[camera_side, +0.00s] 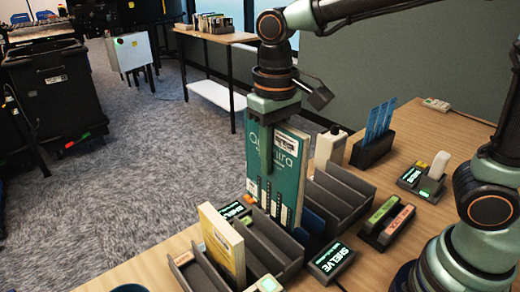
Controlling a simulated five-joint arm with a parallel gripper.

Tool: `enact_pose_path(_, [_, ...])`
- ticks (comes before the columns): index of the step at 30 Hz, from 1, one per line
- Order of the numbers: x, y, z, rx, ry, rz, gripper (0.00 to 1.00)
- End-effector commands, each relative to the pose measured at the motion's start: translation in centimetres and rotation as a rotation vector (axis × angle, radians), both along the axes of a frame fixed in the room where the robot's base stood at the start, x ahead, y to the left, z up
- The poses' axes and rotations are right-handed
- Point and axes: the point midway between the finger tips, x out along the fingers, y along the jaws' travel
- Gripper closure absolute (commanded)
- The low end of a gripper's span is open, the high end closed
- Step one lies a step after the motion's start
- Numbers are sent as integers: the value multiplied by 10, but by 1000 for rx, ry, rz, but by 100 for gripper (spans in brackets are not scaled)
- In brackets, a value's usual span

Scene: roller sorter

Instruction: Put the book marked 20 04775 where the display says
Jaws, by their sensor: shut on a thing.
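My gripper (268,150) is shut on the upper edge of a teal book (291,175), holding it upright. The book has white title lettering, a white label near its top and several dark strips low on its face. The label's number is too small to read, so I cannot tell if it is 20 04775. The book's lower end is among the dark grey slotted racks; I cannot tell if it touches a slot floor. A display (331,258) in front of the racks reads SHELVE. Another small display (233,210) stands left of the book, its text hard to read.
A yellow book (222,245) stands in the front left rack. Empty grey slots (340,190) lie right of the teal book. A white bottle-like item (330,147), a black holder with blue cards (371,152) and a block with green and orange labels (387,222) stand to the right.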

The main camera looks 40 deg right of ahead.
Motion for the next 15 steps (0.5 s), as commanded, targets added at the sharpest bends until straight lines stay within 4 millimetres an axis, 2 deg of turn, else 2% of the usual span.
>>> enact_pose_path(4, [-3,12,-15,0,-1,1,100])
enact_pose_path(15, [-4,13,-47,0,1,-1,100])
